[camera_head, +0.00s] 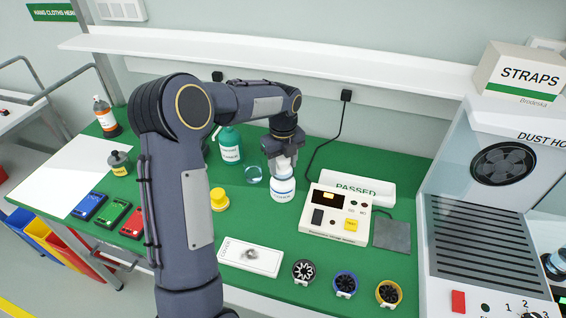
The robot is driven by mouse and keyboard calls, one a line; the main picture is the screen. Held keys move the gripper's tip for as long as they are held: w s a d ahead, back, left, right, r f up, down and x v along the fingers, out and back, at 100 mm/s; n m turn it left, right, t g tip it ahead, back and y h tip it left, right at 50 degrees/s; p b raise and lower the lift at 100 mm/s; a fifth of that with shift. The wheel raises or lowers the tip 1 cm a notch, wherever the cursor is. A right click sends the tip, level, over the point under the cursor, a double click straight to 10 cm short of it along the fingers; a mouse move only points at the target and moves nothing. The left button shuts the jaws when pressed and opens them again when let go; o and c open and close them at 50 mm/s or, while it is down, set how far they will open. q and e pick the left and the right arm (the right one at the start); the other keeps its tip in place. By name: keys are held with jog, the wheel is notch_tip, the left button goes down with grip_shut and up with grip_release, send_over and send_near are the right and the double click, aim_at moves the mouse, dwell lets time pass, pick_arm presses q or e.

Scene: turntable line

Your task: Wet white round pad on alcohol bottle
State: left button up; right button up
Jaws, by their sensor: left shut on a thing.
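My left gripper (283,157) points down over a white bottle with a blue-marked label (283,190), which appears to be the alcohol bottle. The bottle stands upright on the green bench. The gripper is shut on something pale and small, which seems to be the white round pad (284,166). The pad and the bottle's top merge in this view, so I cannot tell whether they touch. The fingers hide part of the pad. My right gripper is not in view.
A cream tester (335,214) stands close on the right, before a PASSED tray (357,187). A yellow-topped container (219,199) and a white cover plate (250,257) are nearer.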

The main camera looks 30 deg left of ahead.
aim_at(283, 158)
pick_arm(q)
jog(key=shift+r+p, duration=2.9)
jog(key=shift+r, duration=0.65)
jog(key=shift+f, duration=0.1)
